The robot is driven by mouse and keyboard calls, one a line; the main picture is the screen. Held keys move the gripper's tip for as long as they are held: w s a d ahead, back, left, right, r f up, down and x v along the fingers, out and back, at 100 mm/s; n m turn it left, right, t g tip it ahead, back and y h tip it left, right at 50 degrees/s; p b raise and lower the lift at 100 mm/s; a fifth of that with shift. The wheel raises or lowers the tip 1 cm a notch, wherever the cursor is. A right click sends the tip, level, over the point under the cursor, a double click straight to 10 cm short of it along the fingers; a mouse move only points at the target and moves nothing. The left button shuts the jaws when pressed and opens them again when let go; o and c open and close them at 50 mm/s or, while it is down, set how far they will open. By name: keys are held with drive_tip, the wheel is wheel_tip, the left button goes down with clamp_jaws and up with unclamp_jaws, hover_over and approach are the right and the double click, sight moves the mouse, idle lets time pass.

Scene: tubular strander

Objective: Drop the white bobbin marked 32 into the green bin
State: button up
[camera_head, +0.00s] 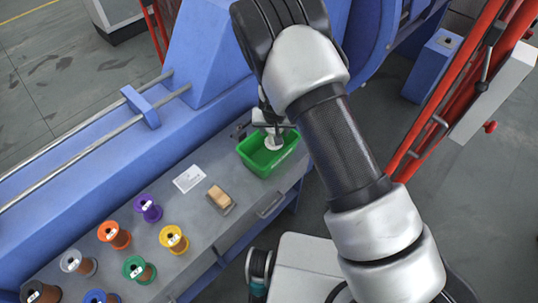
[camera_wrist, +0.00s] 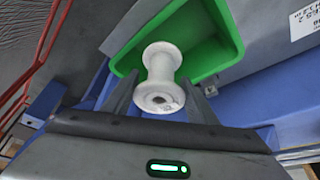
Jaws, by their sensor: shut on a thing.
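The white bobbin (camera_wrist: 160,78) is between the two fingers of my gripper (camera_wrist: 162,100) in the wrist view, with a small dark marking on its near flange that is too small to read. The green bin (camera_wrist: 208,22) lies behind and below it in that view. In the head view my gripper (camera_head: 272,130) points down over the green bin (camera_head: 262,166) at the end of the bench. The white bobbin (camera_head: 274,142) shows there just at the bin's opening. My gripper is shut on it. The bin's inside is partly hidden by the bobbin and gripper.
Several coloured bobbins, among them purple (camera_head: 148,208), yellow (camera_head: 173,239) and orange (camera_head: 114,235), stand on the grey bench (camera_head: 205,250). A wooden block (camera_head: 219,196) and a white card (camera_head: 189,179) lie near the bin. The blue machine (camera_head: 90,150) runs behind; red bars (camera_head: 440,115) rise at right.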

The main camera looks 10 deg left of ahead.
wheel_tip(320, 180, down, 3)
drive_tip(key=shift+f+b, duration=0.1)
drive_tip(key=shift+b, duration=0.65)
drive_tip(key=o, duration=1.7)
drive_tip(key=p+v, duration=0.1)
drive_tip(key=v, duration=1.6)
drive_tip(key=shift+r+p, duration=0.35)
